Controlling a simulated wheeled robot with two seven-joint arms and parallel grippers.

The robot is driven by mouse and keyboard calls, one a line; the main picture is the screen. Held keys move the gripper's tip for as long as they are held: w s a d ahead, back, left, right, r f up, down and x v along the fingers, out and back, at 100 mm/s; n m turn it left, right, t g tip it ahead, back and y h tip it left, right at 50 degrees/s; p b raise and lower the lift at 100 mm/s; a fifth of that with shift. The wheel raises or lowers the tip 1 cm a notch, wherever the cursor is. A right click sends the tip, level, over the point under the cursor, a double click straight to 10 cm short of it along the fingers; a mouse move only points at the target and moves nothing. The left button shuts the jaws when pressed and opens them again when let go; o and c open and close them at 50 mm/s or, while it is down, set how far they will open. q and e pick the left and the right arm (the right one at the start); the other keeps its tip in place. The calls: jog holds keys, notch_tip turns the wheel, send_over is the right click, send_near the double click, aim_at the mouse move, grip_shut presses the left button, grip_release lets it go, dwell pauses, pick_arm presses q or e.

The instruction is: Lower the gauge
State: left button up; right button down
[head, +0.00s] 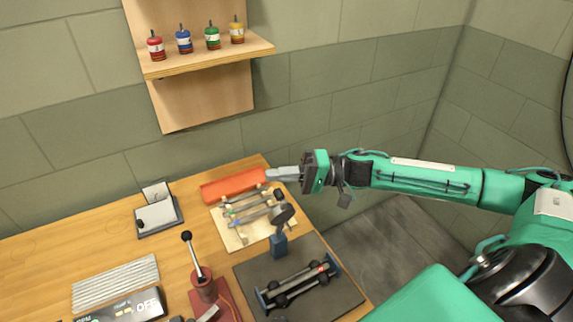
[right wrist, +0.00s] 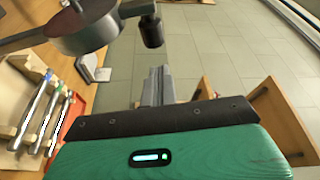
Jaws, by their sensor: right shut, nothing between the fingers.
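The gauge (head: 283,214) appears to be the dark round head raised on a blue post (head: 279,246) near the table's right side. A dark knob (head: 279,195) shows just above it. In the right wrist view the grey round head (right wrist: 85,30) is large at upper left, with the dark knob (right wrist: 151,31) to its right. My right gripper (head: 272,174) is shut and empty, beyond the gauge in the head view and apart from the knob. Its closed fingers also show in the right wrist view (right wrist: 158,80). My left gripper is out of view.
An orange tray (head: 233,186) lies behind a wooden rack (head: 232,238) holding several rods. A dark mat (head: 335,292) carries a grey fixture with a bar (head: 297,285). A red lever press (head: 204,285) stands left. A shelf (head: 210,62) holds several small bottles.

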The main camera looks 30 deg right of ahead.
aim_at(278, 216)
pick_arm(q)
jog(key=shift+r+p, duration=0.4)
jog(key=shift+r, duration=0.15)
pick_arm(e)
jog(key=shift+s+f, duration=0.15)
jog(key=shift+s, duration=0.55)
jog(key=shift+s+f, duration=0.1)
jog(key=shift+s, duration=0.6)
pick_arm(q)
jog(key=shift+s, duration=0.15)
